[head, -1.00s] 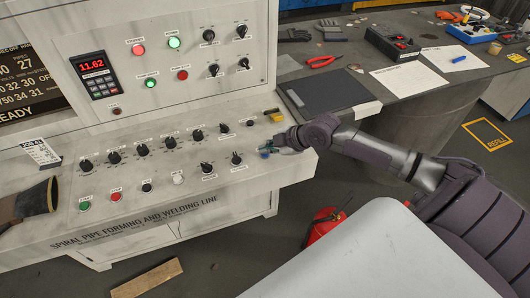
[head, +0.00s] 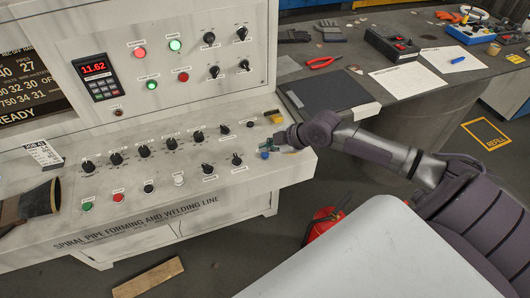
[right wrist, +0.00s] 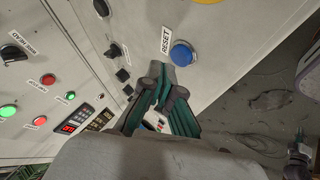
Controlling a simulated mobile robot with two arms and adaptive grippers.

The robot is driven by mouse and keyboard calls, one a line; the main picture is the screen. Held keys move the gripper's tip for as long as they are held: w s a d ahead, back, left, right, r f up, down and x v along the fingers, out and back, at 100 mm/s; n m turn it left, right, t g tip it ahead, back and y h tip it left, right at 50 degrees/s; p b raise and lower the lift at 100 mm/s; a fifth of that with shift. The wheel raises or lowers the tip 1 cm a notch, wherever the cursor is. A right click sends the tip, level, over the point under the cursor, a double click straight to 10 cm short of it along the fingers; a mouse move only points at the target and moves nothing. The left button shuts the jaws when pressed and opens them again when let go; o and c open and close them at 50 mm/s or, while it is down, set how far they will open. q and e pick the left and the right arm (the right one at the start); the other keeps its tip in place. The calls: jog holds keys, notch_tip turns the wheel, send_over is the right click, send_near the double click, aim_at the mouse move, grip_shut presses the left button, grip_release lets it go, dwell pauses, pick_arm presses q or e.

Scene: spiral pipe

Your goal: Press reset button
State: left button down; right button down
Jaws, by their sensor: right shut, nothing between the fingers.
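The blue reset button (right wrist: 182,54) sits beside a white RESET label (right wrist: 166,39) on the console in the right wrist view. In the head view the blue button (head: 265,155) is at the right end of the sloped control panel (head: 225,185). My right gripper (head: 270,147) is just above and beside it. In the right wrist view my right gripper (right wrist: 164,86) is shut and empty, its dark tips just short of the button in the picture. I cannot tell whether they touch it. My left gripper is not in view.
Several black knobs (head: 143,151) and coloured buttons line the panel left of the gripper. A brown pipe piece (head: 42,200) lies at the left. A grey bench (head: 340,70) with tools stands at the back right.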

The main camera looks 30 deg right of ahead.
aim_at(266, 155)
jog(key=shift+r, duration=0.1)
notch_tip(266, 155, up, 5)
jog(key=p, duration=0.4)
dwell(0.3)
dwell(0.4)
